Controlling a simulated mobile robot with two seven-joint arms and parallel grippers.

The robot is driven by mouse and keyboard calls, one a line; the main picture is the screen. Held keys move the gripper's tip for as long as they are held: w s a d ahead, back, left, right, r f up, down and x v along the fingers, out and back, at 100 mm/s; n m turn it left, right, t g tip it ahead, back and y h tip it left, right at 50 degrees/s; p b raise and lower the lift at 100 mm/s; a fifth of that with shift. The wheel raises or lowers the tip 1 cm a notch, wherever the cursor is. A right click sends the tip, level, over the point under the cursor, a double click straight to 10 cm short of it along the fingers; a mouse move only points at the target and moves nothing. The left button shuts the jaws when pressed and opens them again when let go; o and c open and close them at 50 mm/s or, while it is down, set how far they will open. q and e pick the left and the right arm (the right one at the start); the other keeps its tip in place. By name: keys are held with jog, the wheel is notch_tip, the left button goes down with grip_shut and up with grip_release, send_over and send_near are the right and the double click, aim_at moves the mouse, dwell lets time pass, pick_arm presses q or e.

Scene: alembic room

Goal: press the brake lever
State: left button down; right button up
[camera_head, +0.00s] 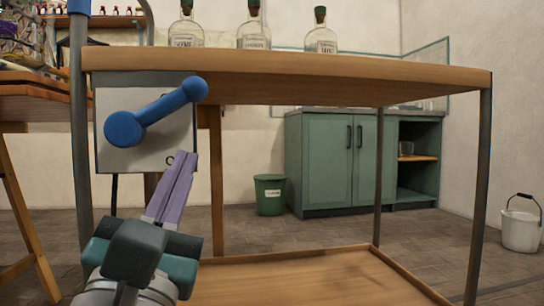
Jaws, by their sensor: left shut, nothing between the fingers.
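The blue brake lever (160,110) is mounted on a grey-white plate (112,160) under the left end of the wooden table top. Its round hub is at the lower left, and its arm slopes up to a ball end at the upper right. My left gripper (183,158) comes up from the lower left, with its purple fingers closed together and nothing between them. In the picture its tips lie below the lever's arm, over the plate's lower right part. I cannot tell whether they touch the plate. My right gripper is not in view.
Several corked glass bottles stand on the table top (300,64). A lower wooden shelf (300,283) and metal legs (480,190) frame the space below. A green bin (270,194), a green cabinet (330,160) and a white bucket (521,228) stand behind. Another wooden table is at left.

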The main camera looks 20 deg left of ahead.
pick_arm(q)
jog(key=d+v, duration=0.1)
jog(key=v, duration=0.6)
jog(key=shift+w+p, duration=0.3)
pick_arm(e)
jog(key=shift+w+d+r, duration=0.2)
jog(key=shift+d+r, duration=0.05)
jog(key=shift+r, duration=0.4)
pick_arm(q)
jog(key=shift+w+d, duration=0.1)
jog(key=shift+d, duration=0.1)
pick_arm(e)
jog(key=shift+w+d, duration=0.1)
